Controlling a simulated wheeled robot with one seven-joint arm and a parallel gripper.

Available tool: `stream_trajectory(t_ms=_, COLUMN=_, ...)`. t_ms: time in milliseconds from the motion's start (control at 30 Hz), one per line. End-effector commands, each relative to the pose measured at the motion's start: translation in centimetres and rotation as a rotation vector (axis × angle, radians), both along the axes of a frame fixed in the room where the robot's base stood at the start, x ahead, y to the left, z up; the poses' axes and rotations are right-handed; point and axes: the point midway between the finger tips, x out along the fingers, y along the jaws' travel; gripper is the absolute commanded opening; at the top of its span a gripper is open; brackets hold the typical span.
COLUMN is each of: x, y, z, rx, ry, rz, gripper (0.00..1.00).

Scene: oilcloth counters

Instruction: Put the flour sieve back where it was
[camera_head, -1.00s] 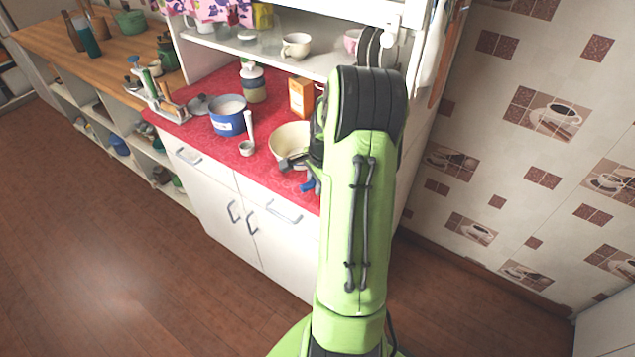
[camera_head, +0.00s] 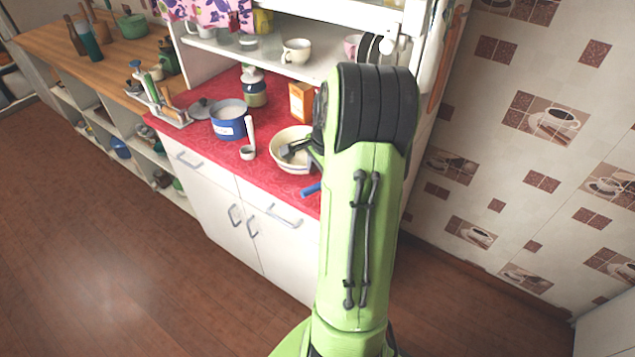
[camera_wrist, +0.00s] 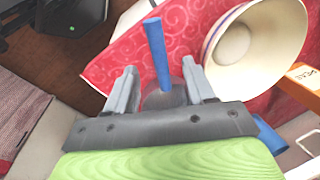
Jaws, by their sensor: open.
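The flour sieve shows in the wrist view as a blue handle (camera_wrist: 157,52) with a greyish round part at its lower end, partly hidden by my gripper. In the head view its blue handle (camera_head: 311,188) lies at the counter's front edge, and my arm hides the rest. My gripper (camera_wrist: 159,72) is open, with a finger on either side of the sieve in the wrist view. I cannot tell whether the fingers touch it. In the head view, part of my gripper (camera_head: 293,151) appears over the cream bowl.
The cream bowl (camera_wrist: 229,42) is close to the right finger. An orange box (camera_head: 301,102), a blue pot (camera_head: 228,122) and a white ladle (camera_head: 249,139) stand on the red oilcloth (camera_head: 205,145). A shelf (camera_head: 262,54) with cups hangs above. Another blue piece (camera_wrist: 268,135) shows beside my gripper.

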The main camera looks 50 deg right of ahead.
Motion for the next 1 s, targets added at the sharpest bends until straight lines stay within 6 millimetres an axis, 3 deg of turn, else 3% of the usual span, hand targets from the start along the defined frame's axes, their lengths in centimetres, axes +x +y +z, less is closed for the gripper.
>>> stream_trajectory(t_ms=33, x=-0.2, y=0.0, z=1.7, rx=-0.005, ry=-0.004, rz=-0.001, gripper=0.54)
stream_trajectory(t_ms=200, x=-0.9, y=0.2, z=4.8, rx=-0.002, ry=-0.003, rz=0.000, gripper=0.54)
stream_trajectory(t_ms=433, x=-1.1, y=0.4, z=5.8, rx=-0.001, ry=0.000, rz=0.005, gripper=0.54)
stream_trajectory(t_ms=500, x=-0.6, y=1.7, z=6.5, rx=-0.020, ry=0.001, rz=0.061, gripper=0.54)
stream_trajectory(t_ms=567, x=0.0, y=4.2, z=8.0, rx=-0.059, ry=0.002, rz=0.177, gripper=0.54)
stream_trajectory(t_ms=667, x=0.2, y=11.0, z=11.3, rx=-0.160, ry=-0.001, rz=0.486, gripper=0.54)
stream_trajectory(t_ms=733, x=-0.9, y=16.0, z=13.2, rx=-0.240, ry=-0.008, rz=0.733, gripper=0.54)
stream_trajectory(t_ms=800, x=-2.9, y=20.8, z=14.6, rx=-0.323, ry=-0.027, rz=0.988, gripper=0.54)
stream_trajectory(t_ms=900, x=-6.7, y=26.1, z=15.4, rx=-0.441, ry=-0.073, rz=1.340, gripper=0.54)
stream_trajectory(t_ms=1000, x=-10.1, y=28.9, z=15.0, rx=-0.529, ry=-0.119, rz=1.607, gripper=0.54)
